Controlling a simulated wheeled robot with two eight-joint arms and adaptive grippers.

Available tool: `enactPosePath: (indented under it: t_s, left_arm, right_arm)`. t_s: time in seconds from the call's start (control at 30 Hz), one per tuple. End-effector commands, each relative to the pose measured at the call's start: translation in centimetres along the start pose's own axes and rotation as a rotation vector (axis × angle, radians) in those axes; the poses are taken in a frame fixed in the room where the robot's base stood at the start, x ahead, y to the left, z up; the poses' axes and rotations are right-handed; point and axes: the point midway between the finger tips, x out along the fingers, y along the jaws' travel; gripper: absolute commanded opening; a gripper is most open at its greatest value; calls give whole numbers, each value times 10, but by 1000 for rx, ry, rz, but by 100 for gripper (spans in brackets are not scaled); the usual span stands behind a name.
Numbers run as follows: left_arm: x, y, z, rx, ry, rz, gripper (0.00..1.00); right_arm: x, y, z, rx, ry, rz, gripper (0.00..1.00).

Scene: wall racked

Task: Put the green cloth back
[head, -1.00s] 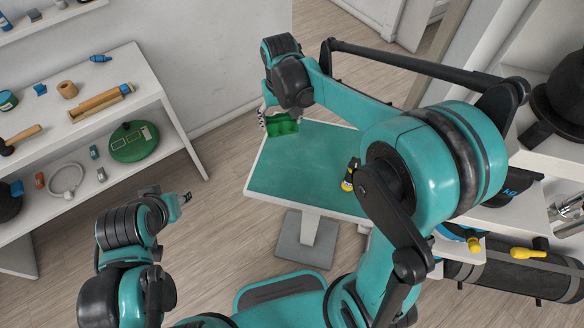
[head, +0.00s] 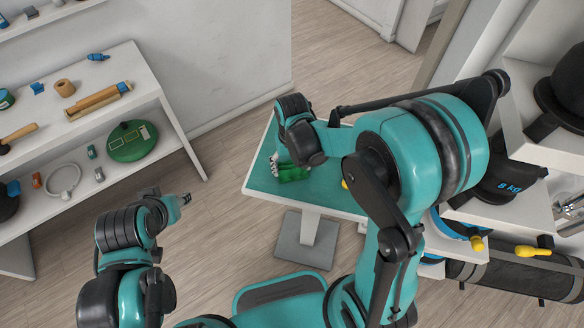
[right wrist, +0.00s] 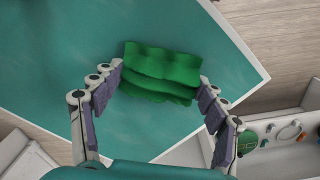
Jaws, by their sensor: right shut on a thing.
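The green cloth (head: 293,173) is bunched and folded, and it is held over the teal-topped table (head: 325,193). My right gripper (head: 281,164) is shut on it; my wrist hides part of the grip in the head view. In the right wrist view the green cloth (right wrist: 162,72) lies between the fingertips of the right gripper (right wrist: 163,78), with the tabletop (right wrist: 50,50) behind it. I cannot tell whether the cloth touches the table. My left gripper (head: 184,199) is over the floor at the left, far from the cloth; its finger opening is unclear.
A white shelf unit (head: 150,84) at the left holds a green round case (head: 131,141), a white ring (head: 63,179) and several tools. A small yellow item (head: 345,184) on the table is mostly hidden by my right arm. Racks with a black bag (head: 510,178) stand at the right.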

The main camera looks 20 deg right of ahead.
Motion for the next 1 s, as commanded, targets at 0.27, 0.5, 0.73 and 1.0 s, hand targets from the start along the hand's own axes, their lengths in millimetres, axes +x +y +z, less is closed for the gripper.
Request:
enactPosePath:
  t_s: [0.27, 0.5, 0.73, 1.0]
  left_arm:
    - [1, 0, 1, 0, 0, 0, 40]
    - [1, 0, 1, 0, 0, 0, 40]
    - [0, 0, 0, 0, 0, 0, 40]
    - [-12, 0, -9, 0, 0, 0, 40]
  right_arm:
    - [3, 0, 0, 0, 0, 0, 46]
    - [3, 0, 0, 0, 0, 0, 94]
    - [1, 0, 0, 0, 0, 0, 94]
    - [-42, 0, 0, 0, 0, 0, 94]
